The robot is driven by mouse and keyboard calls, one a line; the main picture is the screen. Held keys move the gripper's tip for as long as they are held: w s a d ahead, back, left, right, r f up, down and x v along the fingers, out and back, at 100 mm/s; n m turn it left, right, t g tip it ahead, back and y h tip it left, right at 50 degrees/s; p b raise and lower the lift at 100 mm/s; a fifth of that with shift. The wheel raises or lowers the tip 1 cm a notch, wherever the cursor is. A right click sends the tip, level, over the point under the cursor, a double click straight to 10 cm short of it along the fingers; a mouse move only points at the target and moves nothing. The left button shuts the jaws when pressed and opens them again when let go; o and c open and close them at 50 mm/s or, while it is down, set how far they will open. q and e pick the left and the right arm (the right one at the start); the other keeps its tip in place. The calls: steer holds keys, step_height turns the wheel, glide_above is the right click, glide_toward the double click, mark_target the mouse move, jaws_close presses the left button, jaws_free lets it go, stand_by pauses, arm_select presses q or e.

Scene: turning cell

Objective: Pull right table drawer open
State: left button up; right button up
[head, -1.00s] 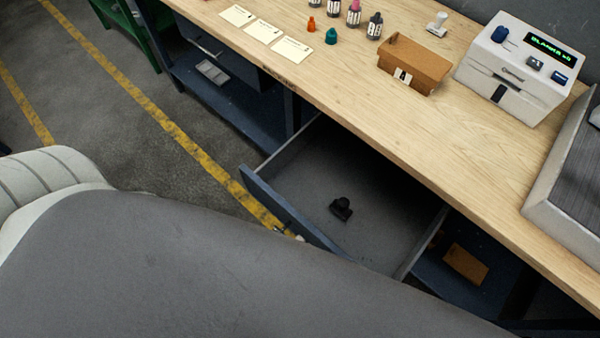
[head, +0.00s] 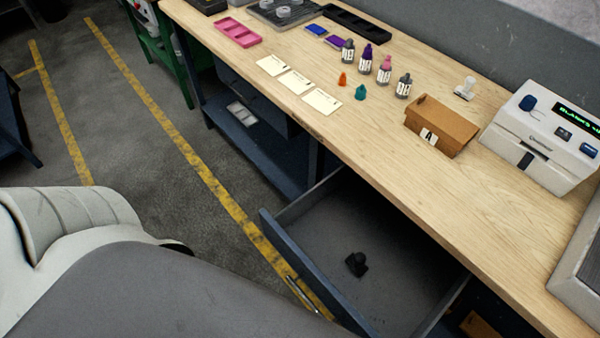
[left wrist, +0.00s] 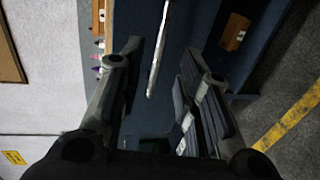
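The right table drawer (head: 325,222) stands pulled out from under the wooden bench. Its dark blue front (head: 284,248) bears a pale bar handle (head: 302,296); a small black object (head: 356,264) lies inside. In the left wrist view, a pale bar (left wrist: 160,48), apparently this handle, shows between the fingers against a dark blue panel. My left gripper (left wrist: 162,50) is open, its dark fingers apart on either side of the bar; I cannot tell whether either touches it. The head view does not show my left gripper. My right gripper is in neither view.
On the bench top (head: 400,180) are a cardboard box (head: 440,125), a white device (head: 545,135), several small bottles (head: 384,68), white cards (head: 295,81) and a pink tray (head: 238,32). Open floor (head: 130,130) with yellow lines lies left of the bench.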

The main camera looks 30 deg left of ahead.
arm_select(q)
steer(key=v, duration=0.4)
steer(key=shift+w, duration=0.1)
stand_by(0.4)
